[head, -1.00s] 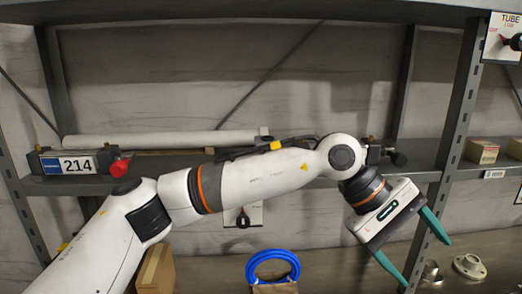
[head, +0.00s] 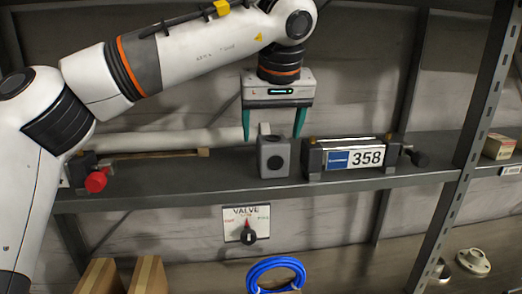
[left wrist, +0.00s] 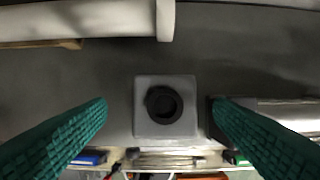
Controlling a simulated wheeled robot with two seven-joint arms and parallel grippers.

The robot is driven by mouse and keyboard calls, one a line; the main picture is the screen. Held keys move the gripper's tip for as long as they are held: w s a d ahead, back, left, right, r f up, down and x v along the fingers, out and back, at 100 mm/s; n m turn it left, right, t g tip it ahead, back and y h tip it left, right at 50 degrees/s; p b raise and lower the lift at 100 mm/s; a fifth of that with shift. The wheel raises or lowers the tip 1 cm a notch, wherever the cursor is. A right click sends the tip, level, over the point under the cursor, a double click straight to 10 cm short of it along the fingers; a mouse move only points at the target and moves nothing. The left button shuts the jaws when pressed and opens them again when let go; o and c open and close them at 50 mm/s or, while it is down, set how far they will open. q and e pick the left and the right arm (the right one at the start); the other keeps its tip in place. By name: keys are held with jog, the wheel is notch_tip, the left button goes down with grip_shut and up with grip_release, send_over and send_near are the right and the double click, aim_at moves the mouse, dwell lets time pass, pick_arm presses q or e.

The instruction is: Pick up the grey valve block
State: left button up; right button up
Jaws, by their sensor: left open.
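The grey valve block (head: 274,157) stands upright on the dark shelf, with a round dark hole in its front face. In the left wrist view the block (left wrist: 146,124) shows from above, with a dark round port on top. My left gripper (head: 272,136) points straight down over it, open, its green fingers on either side and apart from it. My right gripper is not in view.
A long pale tube (head: 170,140) lies behind to the left. A red-knobbed fitting (head: 96,181) is at far left. The shelf (head: 190,180) is clear left of the block.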

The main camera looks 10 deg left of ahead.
aim_at(274, 141)
pick_arm(q)
jog(key=shift+w+a+f, duration=0.1)
jog(key=shift+w+f, duration=0.05)
jog(key=shift+f, duration=0.3)
jog(key=shift+d+f+p, duration=0.3)
jog(key=shift+p, duration=0.1)
jog(key=shift+w+f+p, duration=0.1)
jog(key=shift+f+p, duration=0.55)
jog(key=shift+f, duration=0.2)
jog(key=x, duration=0.3)
jog(key=shift+w+a+r+p, duration=0.1)
jog(key=shift+a+p, duration=0.1)
jog(key=shift+p, duration=0.15)
jog(key=shift+w+f, duration=0.2)
jog(key=shift+f, duration=0.2)
jog(key=shift+s+d, duration=0.1)
jog(key=shift+c, duration=0.4)
jog(key=c, duration=1.1)
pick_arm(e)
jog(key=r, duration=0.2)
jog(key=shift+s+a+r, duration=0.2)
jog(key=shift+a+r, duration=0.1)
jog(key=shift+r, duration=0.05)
